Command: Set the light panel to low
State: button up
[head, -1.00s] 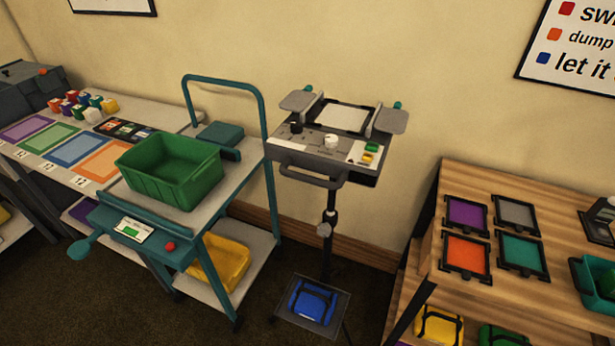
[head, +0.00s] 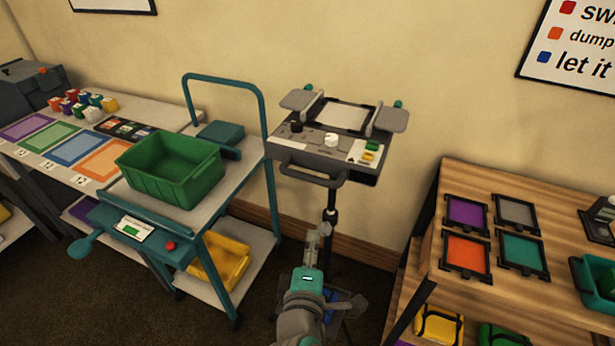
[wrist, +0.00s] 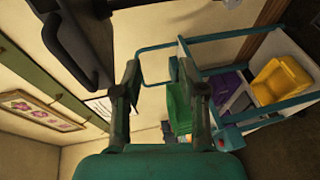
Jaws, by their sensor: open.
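The light panel (head: 318,158) stands on a dark post by the wall in the head view. It has a pale screen (head: 343,115) between two grey side flaps, a black knob (head: 296,127), a white knob (head: 331,140), green and yellow pieces (head: 370,149) at the right, and a front handle (head: 300,175). I cannot read its setting. My gripper (head: 319,232) is below and in front of the panel, apart from it. In the wrist view my gripper (wrist: 161,75) is open with nothing between its fingers. A dark handle-like part shows at that view's upper left.
A teal cart (head: 240,175) with a green bin (head: 170,170) stands left of the panel. A wooden shelf unit (head: 459,191) with coloured framed squares is at the right. A blue bag (head: 331,295) on a low stand is mostly hidden behind my arm.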

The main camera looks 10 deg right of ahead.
aim_at(306, 180)
jog(key=a+r+m+g+h, duration=0.2)
jog(key=a+r+h, duration=0.25)
jog(key=r, duration=0.95)
jog(key=shift+y, duration=0.25)
jog(key=x, duration=1)
jog(key=shift+w+f, duration=0.4)
jog(key=shift+f, duration=0.05)
jog(key=shift+c, duration=0.2)
grip_shut()
